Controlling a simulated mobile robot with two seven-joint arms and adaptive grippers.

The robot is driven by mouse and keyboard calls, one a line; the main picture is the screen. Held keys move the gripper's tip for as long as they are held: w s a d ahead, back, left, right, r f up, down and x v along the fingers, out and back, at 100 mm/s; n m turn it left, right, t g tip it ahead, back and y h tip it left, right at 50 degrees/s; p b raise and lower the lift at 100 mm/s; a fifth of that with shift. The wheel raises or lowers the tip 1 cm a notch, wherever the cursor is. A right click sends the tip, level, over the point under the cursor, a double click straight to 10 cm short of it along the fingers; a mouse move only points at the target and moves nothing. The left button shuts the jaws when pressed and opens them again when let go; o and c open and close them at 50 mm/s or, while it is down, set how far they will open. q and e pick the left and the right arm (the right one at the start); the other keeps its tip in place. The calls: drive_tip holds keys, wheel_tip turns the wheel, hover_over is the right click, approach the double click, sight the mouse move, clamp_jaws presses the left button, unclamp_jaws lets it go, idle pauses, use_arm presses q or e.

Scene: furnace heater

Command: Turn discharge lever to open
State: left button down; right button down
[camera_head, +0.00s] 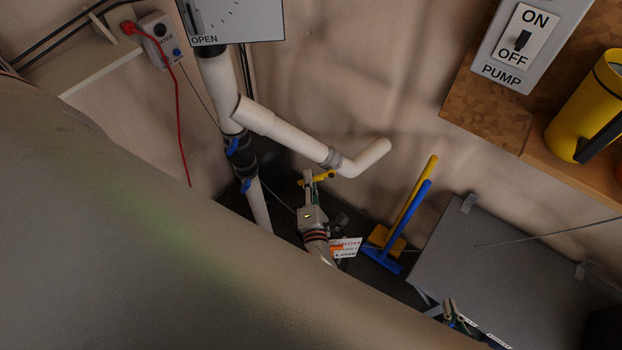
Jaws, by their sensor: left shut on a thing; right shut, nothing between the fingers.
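A small yellow lever (324,177), which looks like the discharge lever, shows low by the wall, below the bent white pipe. My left gripper (309,182) is at it, with its fingers shut on it. The lever lies roughly level across the fingertips, and the fingers hide part of it. What it is mounted on is hard to make out in the dark. My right gripper (450,308) is at the lower right, in front of the grey panel, shut and empty. A large grey rounded body hides most of both arms.
A dial plate marked OPEN (235,18) is above. A blue broom (399,222) and a yellow one stand right of the lever. A grey panel (500,250) fills the right. A PUMP switch (523,40) is higher up.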

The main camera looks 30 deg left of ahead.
use_arm(q)
drive_tip(key=shift+a+r+m+p, duration=0.2)
drive_tip(key=shift+r+m+p, duration=0.5)
drive_tip(key=shift+m+p, duration=0.25)
use_arm(e)
drive_tip(key=shift+w+r, duration=0.2)
drive_tip(key=shift+r, duration=0.6)
drive_tip(key=shift+w+r, duration=0.15)
drive_tip(key=shift+r, duration=0.65)
drive_tip(key=shift+s+f, duration=0.1)
drive_tip(key=shift+f, duration=0.1)
use_arm(q)
drive_tip(key=c, duration=2)
unclamp_jaws()
drive_tip(key=shift+s+d, duration=0.1)
drive_tip(key=shift+s, duration=0.05)
use_arm(e)
drive_tip(key=shift+d+r, duration=0.1)
use_arm(q)
drive_tip(key=v, duration=0.7)
drive_tip(key=shift+s+d, duration=0.1)
